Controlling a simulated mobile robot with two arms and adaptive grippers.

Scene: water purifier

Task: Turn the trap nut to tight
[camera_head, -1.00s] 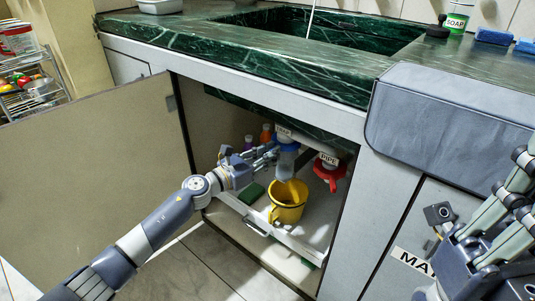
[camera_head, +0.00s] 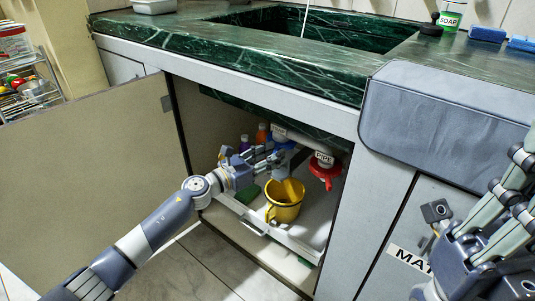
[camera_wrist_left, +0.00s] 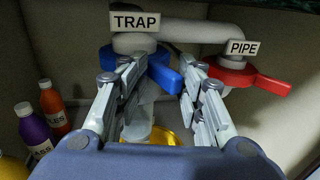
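The blue trap nut (camera_wrist_left: 162,76) sits under the pipe marked TRAP in the left wrist view, with a lever-like wing toward the right. The TRAP label (camera_wrist_left: 135,22) is above the nut. My right gripper (camera_head: 510,190) is at the right edge, in front of the counter, its fingers spread and empty.
A red nut (camera_head: 326,172) hangs under the PIPE label to the right. Purple (camera_wrist_left: 34,130) and orange (camera_wrist_left: 54,108) bottles stand at the left. The open cabinet door (camera_head: 90,175) is beside my left arm.

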